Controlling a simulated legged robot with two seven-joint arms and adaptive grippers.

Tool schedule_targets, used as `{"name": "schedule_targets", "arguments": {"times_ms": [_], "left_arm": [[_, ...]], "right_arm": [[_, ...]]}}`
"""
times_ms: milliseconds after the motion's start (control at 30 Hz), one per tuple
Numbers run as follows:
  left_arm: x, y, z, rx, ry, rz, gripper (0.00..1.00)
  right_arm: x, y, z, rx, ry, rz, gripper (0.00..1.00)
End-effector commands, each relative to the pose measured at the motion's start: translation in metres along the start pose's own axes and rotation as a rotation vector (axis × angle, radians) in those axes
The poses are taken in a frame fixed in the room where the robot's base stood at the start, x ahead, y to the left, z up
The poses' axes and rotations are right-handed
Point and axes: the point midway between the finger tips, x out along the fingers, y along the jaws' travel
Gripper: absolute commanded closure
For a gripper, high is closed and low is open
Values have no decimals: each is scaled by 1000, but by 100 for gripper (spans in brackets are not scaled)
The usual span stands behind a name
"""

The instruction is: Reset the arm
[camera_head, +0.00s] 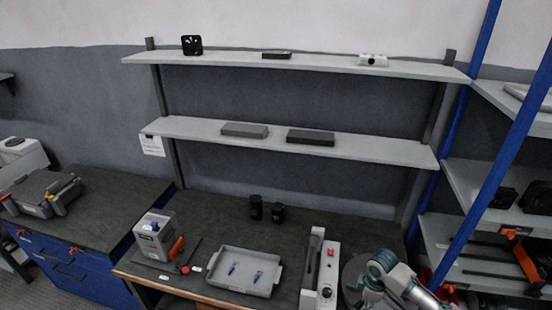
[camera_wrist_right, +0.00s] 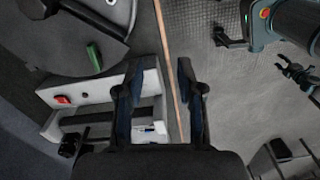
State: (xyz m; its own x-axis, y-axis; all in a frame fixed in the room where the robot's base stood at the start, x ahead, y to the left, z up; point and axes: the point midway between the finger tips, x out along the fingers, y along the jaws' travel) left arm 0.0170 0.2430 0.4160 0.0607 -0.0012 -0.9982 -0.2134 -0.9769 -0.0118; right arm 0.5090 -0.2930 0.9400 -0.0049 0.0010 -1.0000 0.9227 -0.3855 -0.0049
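My right gripper (camera_wrist_right: 160,75) shows in the right wrist view, its two dark fingers apart with nothing between them. It is above the wooden front edge of the bench (camera_wrist_right: 165,50), beside a white fixture (camera_wrist_right: 90,93) with a red switch. A white and teal arm (camera_head: 392,277), which looks like my right arm, is at the lower right of the head view; its gripper is not visible there. A small black claw-like shape (camera_wrist_right: 299,74) at the right of the wrist view may be my left gripper, but its state is unclear. My left arm is not in the head view.
The bench holds a grey tray (camera_head: 246,267) with two small blue-tipped parts, a grey box device (camera_head: 154,238), two black cylinders (camera_head: 266,209) and the white fixture (camera_head: 320,265). Shelves (camera_head: 290,140) stand behind; blue rack posts (camera_head: 500,170) are at right.

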Motion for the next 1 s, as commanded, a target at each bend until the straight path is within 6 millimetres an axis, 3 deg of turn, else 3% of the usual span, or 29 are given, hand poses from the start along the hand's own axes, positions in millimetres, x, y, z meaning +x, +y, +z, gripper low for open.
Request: {"name": "schedule_targets", "arguments": {"times_ms": [100, 467, 667, 833, 1000], "left_arm": [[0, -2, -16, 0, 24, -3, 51], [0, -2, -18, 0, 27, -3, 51], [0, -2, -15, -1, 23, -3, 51], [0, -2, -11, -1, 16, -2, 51], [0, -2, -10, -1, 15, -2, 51]], "right_arm": [[6, -8, -7, -10, 7, -1, 62], [48, -58, -47, -35, 61, 9, 62], [74, -107, -76, -15, 137, 16, 62], [94, -164, -100, 84, 245, 22, 62], [102, -219, -94, 338, 351, 41, 62]]}}
